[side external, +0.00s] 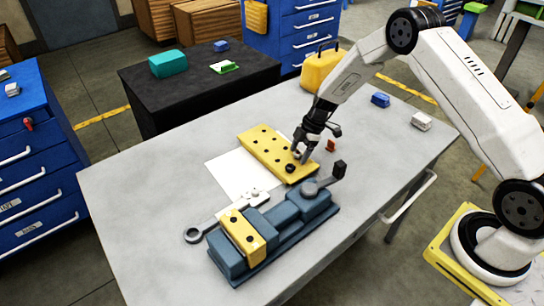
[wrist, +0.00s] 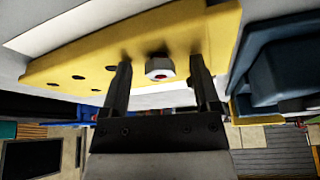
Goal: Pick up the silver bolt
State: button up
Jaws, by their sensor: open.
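The silver bolt (wrist: 160,68) shows in the wrist view as a short metal head with a reddish centre, at the yellow plate. The yellow drilled plate (side external: 262,148) lies on the table and also fills the top of the wrist view (wrist: 120,50). My gripper (side external: 302,156) is over the plate's right end. In the wrist view my gripper (wrist: 161,62) is open, with one finger on each side of the bolt and visible gaps between. In the side view the fingers make the bolt hard to tell apart.
A blue-grey vise (side external: 285,215) holding a yellow block (side external: 242,236) stands in front of the plate. A grey wrench-like tool (side external: 222,214) and white paper (side external: 228,176) lie at left. A yellow case (side external: 320,70) and a blue block (side external: 380,100) sit behind. The table's left side is clear.

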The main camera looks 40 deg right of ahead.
aim_at(300, 152)
grip_shut()
jog(key=shift+r, duration=0.15)
notch_tip(300, 152, up, 10)
dwell(0.9)
dwell(0.4)
